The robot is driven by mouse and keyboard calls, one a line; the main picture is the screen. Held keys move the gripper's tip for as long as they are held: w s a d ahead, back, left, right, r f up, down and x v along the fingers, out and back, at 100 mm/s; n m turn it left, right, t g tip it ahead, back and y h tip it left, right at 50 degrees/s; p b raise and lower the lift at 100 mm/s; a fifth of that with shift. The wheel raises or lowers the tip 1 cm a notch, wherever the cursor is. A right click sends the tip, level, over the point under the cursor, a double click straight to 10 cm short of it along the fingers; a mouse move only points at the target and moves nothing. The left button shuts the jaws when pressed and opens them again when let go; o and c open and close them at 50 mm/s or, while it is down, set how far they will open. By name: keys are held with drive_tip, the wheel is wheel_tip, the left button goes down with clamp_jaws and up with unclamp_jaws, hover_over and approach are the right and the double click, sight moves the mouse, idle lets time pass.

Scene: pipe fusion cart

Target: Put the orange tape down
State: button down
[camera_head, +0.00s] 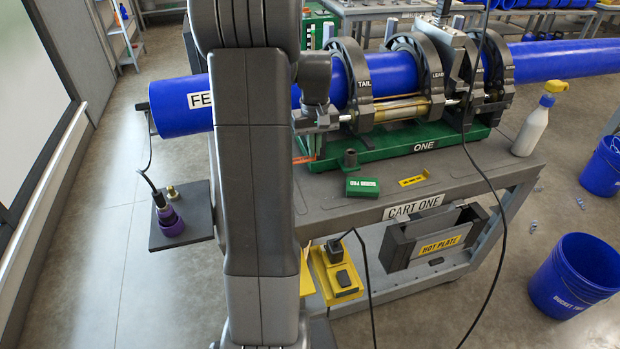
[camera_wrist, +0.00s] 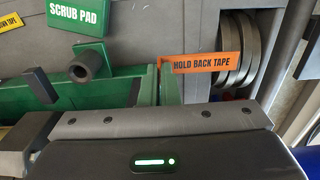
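The orange tape (camera_wrist: 202,63), marked "HOLD BACK TAPE", shows as a flat orange strip right of centre in the wrist view, beside the end of a green frame (camera_wrist: 120,90). A small orange part of the tape (camera_head: 303,159) shows in the head view at the left end of the green base, just right of my arm. My gripper (camera_head: 313,122) is partly hidden behind my arm, close above the tape. The grey gripper body fills the bottom of the wrist view and hides the fingertips. I cannot tell whether they touch the tape.
The blue pipe (camera_head: 350,80) and clamp rings stand over the green base. The green scrub pad (camera_head: 362,187), a yellow tape (camera_head: 413,180) and a spray bottle (camera_head: 533,125) are on the cart top (camera_head: 340,209). A black cable hangs at the right. Bare cart top lies in front.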

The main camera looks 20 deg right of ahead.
sight(314, 187)
wheel_tip(314, 187, down, 10)
drive_tip(key=shift+f, duration=0.1)
idle(0.4)
drive_tip(key=shift+f, duration=0.1)
drive_tip(key=shift+f, duration=0.15)
drive_tip(key=c, duration=1.7)
unclamp_jaws()
wheel_tip(314, 187, up, 12)
drive_tip(key=shift+r, duration=0.25)
